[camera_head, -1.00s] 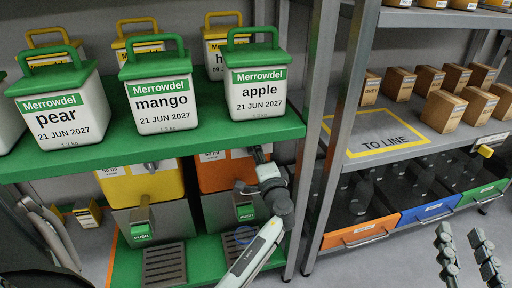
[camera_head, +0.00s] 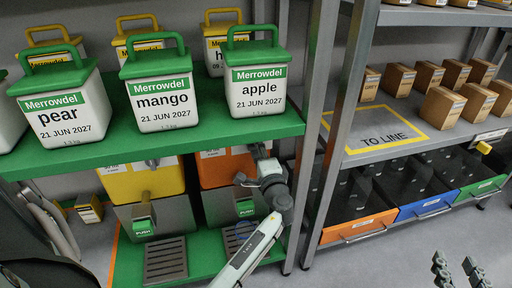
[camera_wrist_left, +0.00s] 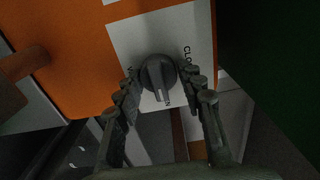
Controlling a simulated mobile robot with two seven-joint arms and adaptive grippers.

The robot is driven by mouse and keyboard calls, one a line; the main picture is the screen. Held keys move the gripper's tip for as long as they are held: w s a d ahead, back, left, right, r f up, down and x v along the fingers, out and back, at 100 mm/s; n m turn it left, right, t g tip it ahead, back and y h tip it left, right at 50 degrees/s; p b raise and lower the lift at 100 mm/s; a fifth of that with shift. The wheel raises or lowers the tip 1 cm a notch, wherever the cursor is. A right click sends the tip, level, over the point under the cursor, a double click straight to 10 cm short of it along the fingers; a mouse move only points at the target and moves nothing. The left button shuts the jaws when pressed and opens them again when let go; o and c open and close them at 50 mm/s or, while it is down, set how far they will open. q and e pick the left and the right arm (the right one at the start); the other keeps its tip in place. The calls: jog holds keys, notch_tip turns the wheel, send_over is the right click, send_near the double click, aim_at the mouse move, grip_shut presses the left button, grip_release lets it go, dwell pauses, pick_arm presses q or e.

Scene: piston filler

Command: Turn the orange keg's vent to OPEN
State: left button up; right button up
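The orange keg (camera_head: 218,172) stands on the lower green shelf, partly hidden by my left arm. In the left wrist view its orange front (camera_wrist_left: 70,50) carries a white label (camera_wrist_left: 185,30). On the label is the vent (camera_wrist_left: 158,72), a dark round knob with a pointer bar directed down. Vertical letters "CLO" show to its right; lettering below is partly hidden. My left gripper (camera_wrist_left: 165,82) is open, with a finger on each side of the knob; I cannot tell whether they touch it. My right gripper (camera_head: 455,272) is open and empty at the bottom right.
A yellow keg (camera_head: 142,180) stands left of the orange one. The green shelf (camera_head: 60,160) above holds several labelled tubs. A metal rack post (camera_head: 318,130) is close on the right, beside drawers and small boxes. Floor (camera_head: 375,262) is clear at right.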

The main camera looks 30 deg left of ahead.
pick_arm(q)
jog(key=o, duration=0.3)
jog(key=shift+d, duration=0.1)
jog(key=v, duration=0.7)
jog(key=shift+s, duration=0.2)
jog(key=shift+d, duration=0.1)
